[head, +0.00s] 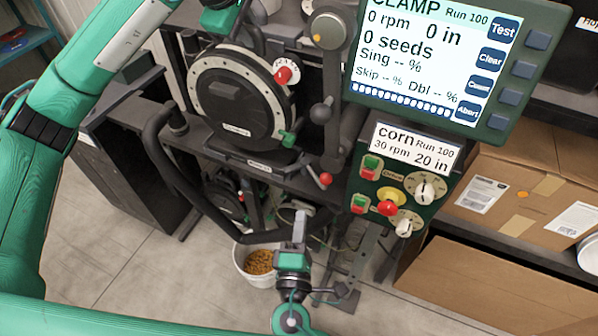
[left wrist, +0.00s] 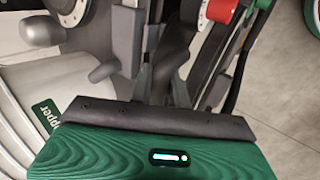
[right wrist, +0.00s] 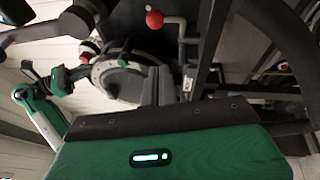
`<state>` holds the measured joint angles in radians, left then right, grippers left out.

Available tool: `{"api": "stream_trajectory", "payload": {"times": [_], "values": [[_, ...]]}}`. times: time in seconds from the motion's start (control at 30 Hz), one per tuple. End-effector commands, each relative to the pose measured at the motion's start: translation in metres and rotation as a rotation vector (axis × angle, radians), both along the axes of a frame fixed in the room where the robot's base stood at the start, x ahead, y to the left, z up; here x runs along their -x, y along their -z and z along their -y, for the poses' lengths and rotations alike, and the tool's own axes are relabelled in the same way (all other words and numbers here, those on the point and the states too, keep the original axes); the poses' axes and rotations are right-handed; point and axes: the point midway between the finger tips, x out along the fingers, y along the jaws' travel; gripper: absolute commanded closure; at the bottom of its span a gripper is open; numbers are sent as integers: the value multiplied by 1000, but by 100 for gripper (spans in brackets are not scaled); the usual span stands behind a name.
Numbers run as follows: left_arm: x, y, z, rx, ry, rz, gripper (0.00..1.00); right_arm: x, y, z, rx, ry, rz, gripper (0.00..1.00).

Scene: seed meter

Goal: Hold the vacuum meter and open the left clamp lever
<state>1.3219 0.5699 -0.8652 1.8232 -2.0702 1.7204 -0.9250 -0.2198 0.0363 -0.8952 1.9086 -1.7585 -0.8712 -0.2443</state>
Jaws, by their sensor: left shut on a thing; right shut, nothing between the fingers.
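The vacuum meter (head: 238,95) is a round black housing with a pale rim, mounted upright on a dark frame; it also shows in the right wrist view (right wrist: 118,72). It carries a red knob (head: 283,75) and a green tab (head: 288,138). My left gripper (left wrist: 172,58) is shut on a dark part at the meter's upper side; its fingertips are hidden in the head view. My right gripper (head: 300,228) is shut and empty, below the meter, apart from it. A lever with a red ball (head: 325,179) sits below right. I cannot tell which part is the left clamp lever.
A thick black curved bar (head: 160,150) runs in front of the frame, left of my right gripper. A seed bucket (head: 245,272) stands on the floor behind that gripper. The display (head: 455,60) and control box (head: 410,190) are at the right, with cardboard boxes (head: 525,185) beyond.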

Motion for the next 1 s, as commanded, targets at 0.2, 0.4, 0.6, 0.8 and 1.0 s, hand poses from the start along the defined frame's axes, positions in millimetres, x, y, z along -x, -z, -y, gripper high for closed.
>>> {"api": "stream_trajectory", "payload": {"times": [0.2,0.4,0.6,0.8,1.0], "values": [[0,-1,0,1,0,2,100,-44,-7,5,0,1,2,100],[0,-1,0,1,-1,2,100,-60,-11,24,1,0,0,100],[0,0,0,0,0,1,100,-65,-13,29,0,-1,0,100],[0,0,0,0,0,1,100,-65,-13,29,0,-1,-1,100],[0,0,0,0,0,1,100,-67,-12,34,2,-26,-2,100]]}}
